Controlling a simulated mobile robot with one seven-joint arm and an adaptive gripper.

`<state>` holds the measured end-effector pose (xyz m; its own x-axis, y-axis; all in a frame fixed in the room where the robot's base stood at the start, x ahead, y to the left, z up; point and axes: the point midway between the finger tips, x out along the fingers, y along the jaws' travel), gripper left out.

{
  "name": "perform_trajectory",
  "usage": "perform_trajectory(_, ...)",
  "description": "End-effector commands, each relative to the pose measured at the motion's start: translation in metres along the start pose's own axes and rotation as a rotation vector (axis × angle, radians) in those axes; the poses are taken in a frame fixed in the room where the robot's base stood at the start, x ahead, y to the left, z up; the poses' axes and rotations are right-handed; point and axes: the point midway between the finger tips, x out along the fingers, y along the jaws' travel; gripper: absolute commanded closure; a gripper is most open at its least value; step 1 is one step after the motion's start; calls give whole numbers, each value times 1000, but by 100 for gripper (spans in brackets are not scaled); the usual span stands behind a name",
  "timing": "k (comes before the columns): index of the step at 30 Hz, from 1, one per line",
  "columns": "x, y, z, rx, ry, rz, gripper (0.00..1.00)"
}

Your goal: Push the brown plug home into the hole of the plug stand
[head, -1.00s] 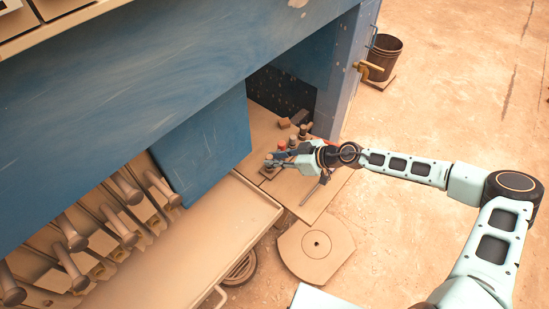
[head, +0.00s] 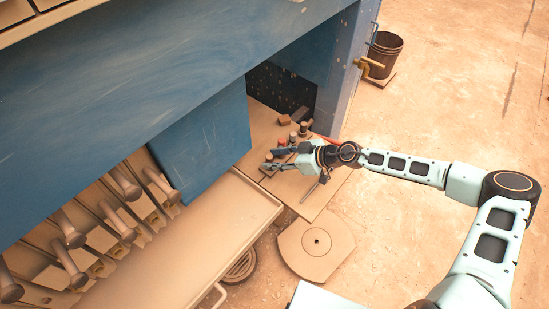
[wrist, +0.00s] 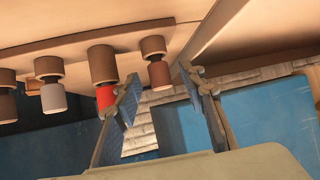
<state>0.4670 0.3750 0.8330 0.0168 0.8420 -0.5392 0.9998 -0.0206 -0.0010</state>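My gripper (wrist: 160,80) is open in the wrist view, its two fingers spread apart. A dark brown plug (wrist: 158,75) shows between the fingertips, with a tan collar (wrist: 152,46) beside its brown end. It looks clear of both fingers, though its depth between them is hard to judge. The plug stand (wrist: 85,45) runs across the top of this tilted view. In the head view my gripper (head: 274,158) is over the near end of the row, and the fingers partly hide the brown plug. How deep the plug sits in its hole cannot be told.
A red plug (wrist: 105,96) is close beside the left finger. A grey plug (wrist: 53,98) and another brownish one (wrist: 7,108) are further left. A blue panel (head: 205,145) stands left of my gripper. A bucket (head: 384,54) is on the floor at the back right.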

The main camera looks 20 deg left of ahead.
Motion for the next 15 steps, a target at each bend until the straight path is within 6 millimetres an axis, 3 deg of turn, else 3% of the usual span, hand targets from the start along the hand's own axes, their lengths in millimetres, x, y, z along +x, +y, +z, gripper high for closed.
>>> perform_trajectory(5, -13, 1, 0, 1, 0, 2, 62)
perform_trajectory(15, -78, 2, 0, 1, 0, 4, 62)
